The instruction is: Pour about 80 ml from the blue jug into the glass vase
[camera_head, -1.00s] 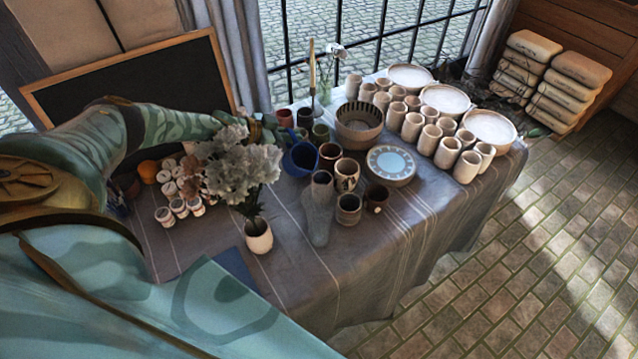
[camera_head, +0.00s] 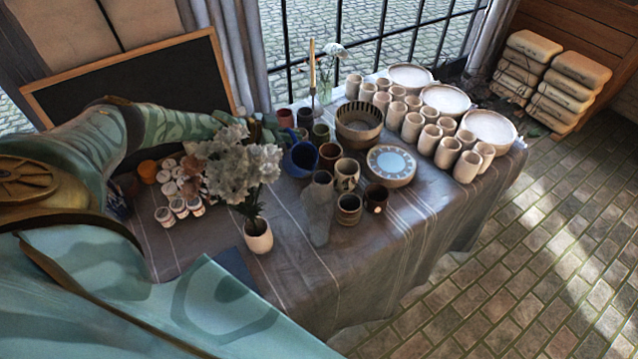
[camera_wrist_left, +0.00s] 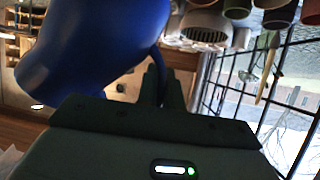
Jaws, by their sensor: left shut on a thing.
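The blue jug (camera_head: 300,160) is among the cups left of the table's middle, and it fills the upper left of the left wrist view (camera_wrist_left: 95,45). My left gripper (camera_head: 272,133) is at its back left side, partly hidden behind the flowers. In the left wrist view its fingers (camera_wrist_left: 163,85) are shut on the jug's handle. I cannot tell the jug's exact tilt or its liquid level. A clear glass vase (camera_head: 319,215) stands in front of the jug, slightly right, apart from it; its outline is faint. My right gripper is out of view.
A white pot (camera_head: 258,236) with pale flowers (camera_head: 235,170) stands close on the left. Dark cups (camera_head: 349,208) crowd the glass vase's right side. A patterned plate (camera_head: 391,164), a bowl (camera_head: 359,122) and several beige cups lie farther right. The front tablecloth (camera_head: 345,270) is clear.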

